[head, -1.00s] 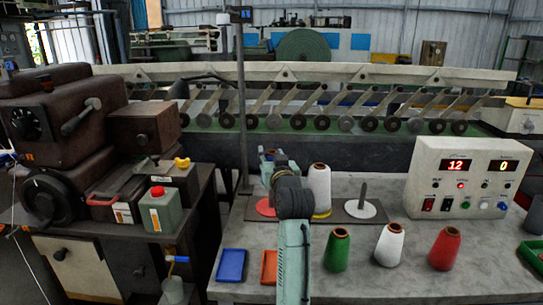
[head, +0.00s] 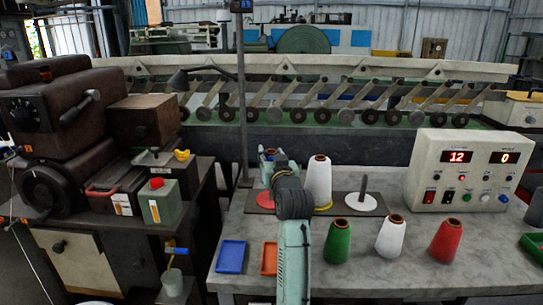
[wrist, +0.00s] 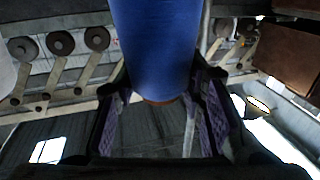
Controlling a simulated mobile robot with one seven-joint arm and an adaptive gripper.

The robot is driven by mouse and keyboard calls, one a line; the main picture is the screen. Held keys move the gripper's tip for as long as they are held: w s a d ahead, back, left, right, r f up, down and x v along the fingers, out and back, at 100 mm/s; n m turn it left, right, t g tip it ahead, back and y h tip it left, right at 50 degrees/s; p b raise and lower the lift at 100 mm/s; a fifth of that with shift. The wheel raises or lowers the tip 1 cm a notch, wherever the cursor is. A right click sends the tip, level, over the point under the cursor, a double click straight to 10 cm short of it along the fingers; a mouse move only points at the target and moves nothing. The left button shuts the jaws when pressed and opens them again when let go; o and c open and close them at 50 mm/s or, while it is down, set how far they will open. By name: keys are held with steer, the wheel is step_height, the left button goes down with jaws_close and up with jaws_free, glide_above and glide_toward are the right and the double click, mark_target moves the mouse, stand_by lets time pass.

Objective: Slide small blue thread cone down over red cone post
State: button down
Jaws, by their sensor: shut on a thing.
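In the wrist view the small blue thread cone (wrist: 155,45) is gripped between the two fingers of my gripper (wrist: 158,98); its brown-orange end rim shows between them. In the head view my arm and wrist cover most of the gripper (head: 266,158), and the blue cone cannot be made out there. The red disc (head: 262,201), the base of the red cone post, lies on the dark plate just beyond my arm and is partly hidden by it. Its post cannot be made out. I cannot tell whether the blue cone touches the post.
A tall white cone (head: 319,178) stands on a yellow disc right of my arm. A white disc (head: 361,202) carries a bare dark post. Green (head: 338,242), white (head: 390,240) and red (head: 446,241) cones stand in front. A control box (head: 463,170) stands right; blue (head: 231,256) and orange trays lie front left.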

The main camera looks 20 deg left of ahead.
steer(key=shift+f+b, duration=0.35)
steer(key=shift+f, duration=0.6)
steer(key=c, duration=1)
jaws_free()
steer(key=shift+o, duration=0.2)
steer(key=shift+s+d, duration=0.3)
steer(key=shift+s, duration=0.15)
steer(key=r+v, duration=0.1)
steer(key=v, duration=0.6)
steer(key=shift+s+r, duration=0.2)
steer(key=shift+r, duration=0.1)
